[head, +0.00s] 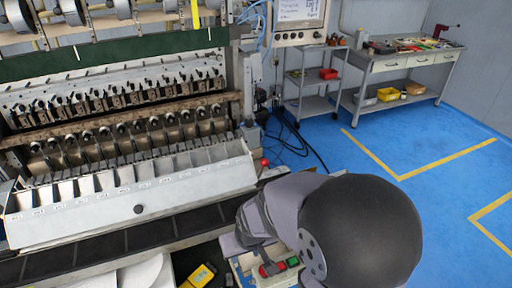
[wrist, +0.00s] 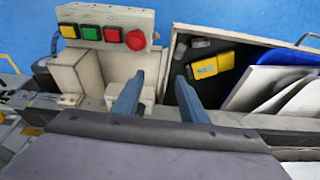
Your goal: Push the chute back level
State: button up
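The chute (head: 100,214) is a long pale tray in the head view, split into several labelled compartments along the front of the winder. A round dark knob (head: 138,209) sits on its front face. The face leans outward, and the compartments open upward toward the machine. I cannot measure its tilt exactly. My gripper (wrist: 157,100) shows in the wrist view as two blue fingers spread apart with nothing between them. It is above the control box and open drawer area, to the right of and apart from the chute. In the head view my arm hides the fingers.
A dark conveyor belt (head: 120,240) runs below the chute. A control box with coloured buttons (wrist: 103,34) stands beside my gripper, with a red mushroom button (wrist: 136,40). A tray holds a yellow device (wrist: 209,65). Blue floor (head: 420,150) is free at the right.

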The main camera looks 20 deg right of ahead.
aim_at(265, 166)
jog(key=w+r+t+p, duration=0.2)
jog(key=w, duration=0.2)
jog(key=w+r+t+p, duration=0.1)
jog(key=w+r, duration=0.2)
jog(key=w, duration=0.1)
jog(key=w+r+t+p, duration=0.2)
jog(key=w, duration=0.2)
jog(key=shift+w+r+t+p, duration=0.15)
jog(key=shift+w+t+p, duration=0.05)
jog(key=shift+t+p, duration=0.15)
jog(key=w+d+r+t+p, duration=0.1)
jog(key=w+r+t+p, duration=0.55)
jog(key=r, duration=0.35)
jog(key=s+d+f+h+b, duration=0.1)
jog(key=d, duration=0.2)
jog(key=s+d+f+t+h+b, duration=0.1)
jog(key=d+h, duration=0.1)
jog(key=d, duration=0.2)
jog(key=s+d+f+h+b, duration=0.1)
jog(key=d, duration=0.2)
jog(key=shift+s+d+f+m+t+b, duration=0.2)
jog(key=shift+s+m+t+b, duration=0.1)
jog(key=shift+s+t+b, duration=0.1)
jog(key=shift+s+d+f+m+h, duration=0.3)
jog(key=shift+d+m, duration=0.1)
jog(key=shift+m, duration=0.2)
jog(key=shift+w+f+b, duration=0.1)
jog(key=shift+w+b, duration=0.15)
jog(key=shift+b, duration=0.55)
